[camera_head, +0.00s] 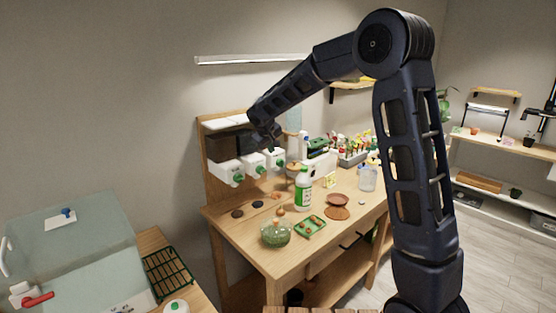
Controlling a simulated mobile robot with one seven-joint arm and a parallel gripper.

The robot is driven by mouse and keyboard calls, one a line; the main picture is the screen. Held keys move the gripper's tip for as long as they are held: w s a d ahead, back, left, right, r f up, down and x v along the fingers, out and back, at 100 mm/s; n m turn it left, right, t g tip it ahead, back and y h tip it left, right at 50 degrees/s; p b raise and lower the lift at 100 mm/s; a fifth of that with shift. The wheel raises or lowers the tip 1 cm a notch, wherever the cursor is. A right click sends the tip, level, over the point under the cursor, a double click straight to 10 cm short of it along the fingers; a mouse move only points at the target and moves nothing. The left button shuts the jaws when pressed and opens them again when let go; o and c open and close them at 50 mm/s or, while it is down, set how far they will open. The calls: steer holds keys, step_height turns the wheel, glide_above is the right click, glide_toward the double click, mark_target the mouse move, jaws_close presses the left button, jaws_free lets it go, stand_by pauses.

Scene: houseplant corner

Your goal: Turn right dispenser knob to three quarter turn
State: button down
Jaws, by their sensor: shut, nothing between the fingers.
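Three white dispensers with green knobs hang in a row on a wooden back panel, with dark bins above them. The right dispenser (270,158) has a green knob (281,163) on its front. How far this knob is turned is too small to tell. The middle knob (260,169) and left knob (237,178) are clear in view. My gripper (272,143) is just above the right dispenser, small and dark against the dark bin. It is shut and empty. I cannot tell whether it touches the dispenser.
The wooden bench (262,257) below holds small dishes, a green-labelled white bottle (303,190), a glass bowl (276,234), a green tray (310,227) and terracotta saucers (338,212). A shelf lamp (250,60) is above.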

steer(key=s+a+t, duration=0.1)
steer(key=s, duration=0.1)
glide_toward(279, 162)
steer(key=shift+m, duration=0.4)
steer(key=shift+x, duration=3.35)
steer(key=shift+w+r, duration=0.1)
